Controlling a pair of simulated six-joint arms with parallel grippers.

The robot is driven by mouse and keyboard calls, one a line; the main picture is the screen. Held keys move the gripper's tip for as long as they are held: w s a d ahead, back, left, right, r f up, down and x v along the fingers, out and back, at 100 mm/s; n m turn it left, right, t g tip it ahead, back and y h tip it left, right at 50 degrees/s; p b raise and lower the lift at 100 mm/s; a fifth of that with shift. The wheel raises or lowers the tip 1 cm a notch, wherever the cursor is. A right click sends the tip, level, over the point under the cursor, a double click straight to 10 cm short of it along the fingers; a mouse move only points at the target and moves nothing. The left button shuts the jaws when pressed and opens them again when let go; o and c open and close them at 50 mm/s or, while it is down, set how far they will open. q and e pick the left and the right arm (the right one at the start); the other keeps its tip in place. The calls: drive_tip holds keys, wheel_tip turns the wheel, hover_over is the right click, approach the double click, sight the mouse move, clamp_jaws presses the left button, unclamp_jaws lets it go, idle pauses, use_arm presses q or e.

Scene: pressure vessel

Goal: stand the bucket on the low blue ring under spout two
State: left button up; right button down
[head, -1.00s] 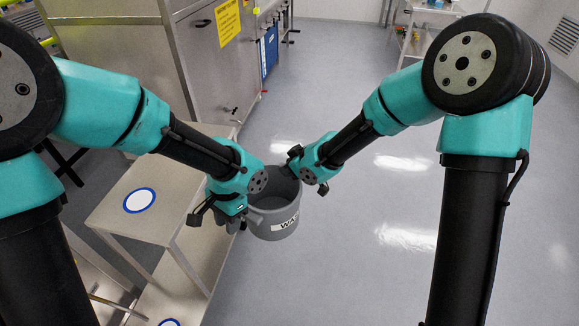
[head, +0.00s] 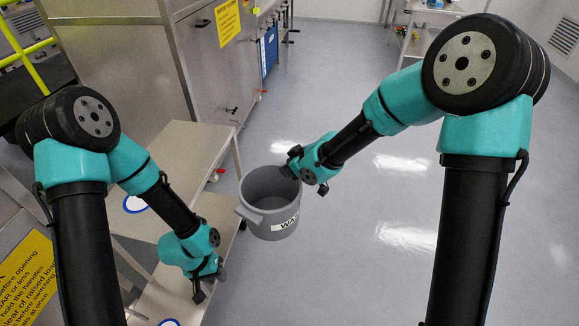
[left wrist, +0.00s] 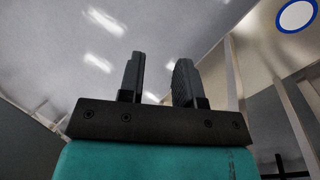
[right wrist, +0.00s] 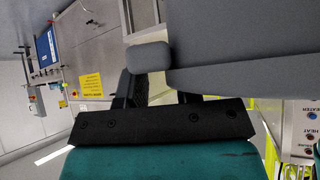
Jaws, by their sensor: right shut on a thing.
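The grey bucket (head: 268,190) with a white label is upright beside the low shelf, over the floor side. My right gripper (head: 292,168) is shut on the bucket's far-side lug, and the bucket fills the upper right of the right wrist view (right wrist: 245,55). My left gripper (head: 210,285) is open and empty above the low shelf, apart from the bucket's free left lug (head: 249,214). The low blue ring (head: 169,322) shows only its top edge at the bottom of the head view. No spout is clearly in view.
The higher steel table (head: 180,150) carries another blue ring (head: 133,205), partly hidden by my left arm. The low steel shelf (head: 215,215) runs alongside it. A steel cabinet (head: 225,70) stands behind. The floor (head: 350,240) on the right is clear.

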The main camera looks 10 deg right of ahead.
use_arm(q)
drive_tip(key=s+a+f+n+t, duration=0.1)
drive_tip(key=a+f+n+t, duration=0.1)
drive_tip(key=a+f, duration=0.2)
drive_tip(key=shift+a+f, duration=0.2)
drive_tip(key=shift+a, duration=0.1)
